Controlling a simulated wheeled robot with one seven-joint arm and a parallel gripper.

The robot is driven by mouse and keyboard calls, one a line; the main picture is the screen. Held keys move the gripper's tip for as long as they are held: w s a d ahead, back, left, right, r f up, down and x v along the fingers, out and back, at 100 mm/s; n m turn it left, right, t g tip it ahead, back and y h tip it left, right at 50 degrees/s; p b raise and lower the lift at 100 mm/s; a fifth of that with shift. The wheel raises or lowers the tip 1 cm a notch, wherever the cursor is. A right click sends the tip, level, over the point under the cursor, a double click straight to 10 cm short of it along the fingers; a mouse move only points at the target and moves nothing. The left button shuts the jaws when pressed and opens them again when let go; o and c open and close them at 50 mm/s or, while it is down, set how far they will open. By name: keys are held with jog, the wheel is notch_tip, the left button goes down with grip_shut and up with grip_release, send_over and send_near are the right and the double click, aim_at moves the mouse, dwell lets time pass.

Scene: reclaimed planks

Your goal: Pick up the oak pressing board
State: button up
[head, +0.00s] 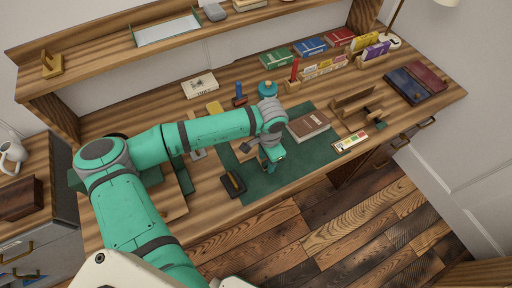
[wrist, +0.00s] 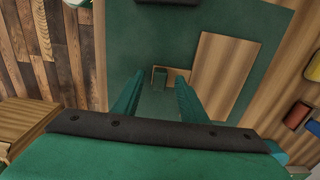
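The oak pressing board, a flat light-brown rectangle (wrist: 225,78), lies on the dark green mat (wrist: 122,50) in the wrist view, just right of my gripper. In the head view I cannot make it out; my arm covers that part of the mat (head: 290,172). My gripper (wrist: 156,78) has its two teal fingers apart and points down over the mat, beside the board and not around it. In the head view my gripper (head: 270,165) is over the mat.
A brown book (head: 308,126) lies on the mat right of my gripper. A dark brush-like tool (head: 233,184) lies near the front edge. The mat's front part is clear.

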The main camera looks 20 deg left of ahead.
grip_shut()
